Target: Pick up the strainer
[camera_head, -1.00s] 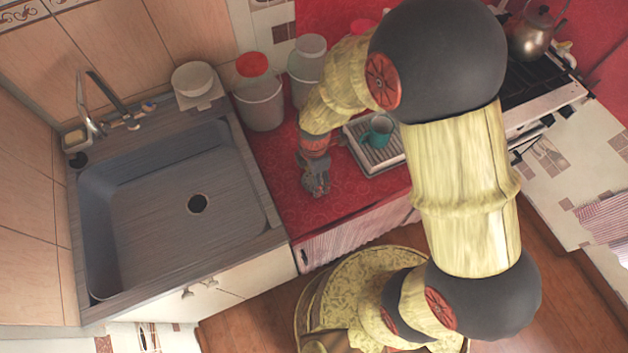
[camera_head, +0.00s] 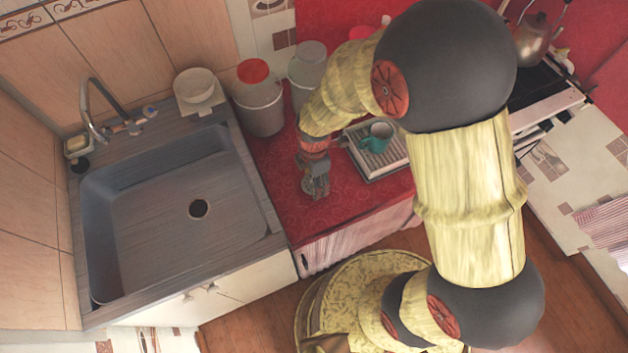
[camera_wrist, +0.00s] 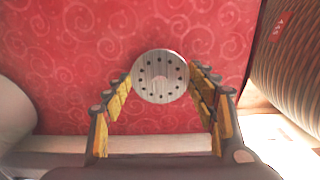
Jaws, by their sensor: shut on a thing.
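The strainer (camera_wrist: 160,77) is a small, round, pale metal disc with a ring of dark holes, seen face-on in the wrist view. My gripper (camera_wrist: 161,82) has its fingers on both sides of the disc and is shut on it. Red patterned oilcloth lies behind it. In the head view my gripper (camera_head: 316,188) is over the front part of the red counter (camera_head: 285,205), right of the sink. The strainer cannot be made out clearly there, and its height above the counter is hard to tell.
The sink (camera_head: 165,215) is left of my gripper. A white bucket with a red lid (camera_head: 258,108) and a pale-lidded container (camera_head: 305,72) stand behind. A teal cup (camera_head: 375,142) is on a ribbed tray (camera_head: 392,163) to the right. A kettle (camera_head: 533,45) stands far right.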

